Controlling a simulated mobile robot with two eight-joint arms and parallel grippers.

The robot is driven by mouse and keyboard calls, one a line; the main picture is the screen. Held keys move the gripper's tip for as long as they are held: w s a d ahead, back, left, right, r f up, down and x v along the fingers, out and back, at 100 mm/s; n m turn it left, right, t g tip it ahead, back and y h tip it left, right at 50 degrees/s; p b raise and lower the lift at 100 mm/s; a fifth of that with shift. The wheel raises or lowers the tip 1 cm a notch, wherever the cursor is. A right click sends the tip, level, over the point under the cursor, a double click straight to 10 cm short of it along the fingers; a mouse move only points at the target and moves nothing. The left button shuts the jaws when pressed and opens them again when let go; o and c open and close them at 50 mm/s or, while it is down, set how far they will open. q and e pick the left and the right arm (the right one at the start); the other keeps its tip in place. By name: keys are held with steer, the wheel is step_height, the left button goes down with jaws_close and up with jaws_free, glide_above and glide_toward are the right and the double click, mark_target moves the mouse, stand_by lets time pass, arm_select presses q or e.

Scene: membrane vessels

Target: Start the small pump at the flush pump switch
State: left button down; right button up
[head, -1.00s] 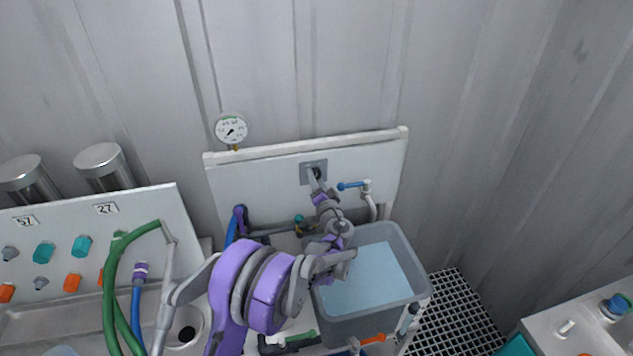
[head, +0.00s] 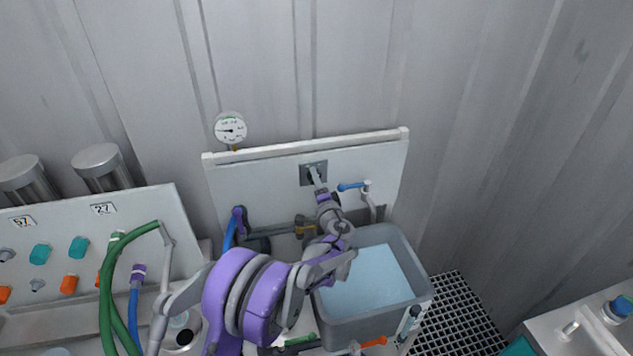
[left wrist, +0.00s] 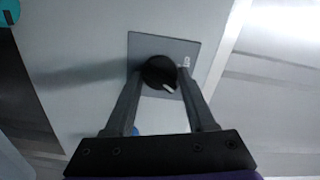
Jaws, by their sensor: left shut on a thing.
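The flush pump switch is a black round knob (left wrist: 160,73) on a grey square plate, seen close in the left wrist view. Its white mark points to the lower right in that view. In the head view the switch plate (head: 305,175) sits on the white back panel, and the knob is mostly hidden by my fingers. My left gripper (head: 314,175) is shut on the knob, one finger on each side, as the left wrist view (left wrist: 158,82) shows. I cannot tell the small pump for certain among the fittings below the panel. My right gripper is not in view.
A round gauge (head: 230,128) stands above the panel's left end. A blue-handled tap (head: 352,186) is close to the right of the switch. A grey tub (head: 366,325) of water stands below, beside a dark floor grate (head: 460,315). A green hose (head: 108,280) loops at the left.

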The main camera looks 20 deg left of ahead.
arm_select(q)
steer(key=shift+c, duration=1.1)
jaws_free()
steer(key=b+v, duration=0.1)
steer(key=v, duration=1)
steer(key=shift+b, duration=0.3)
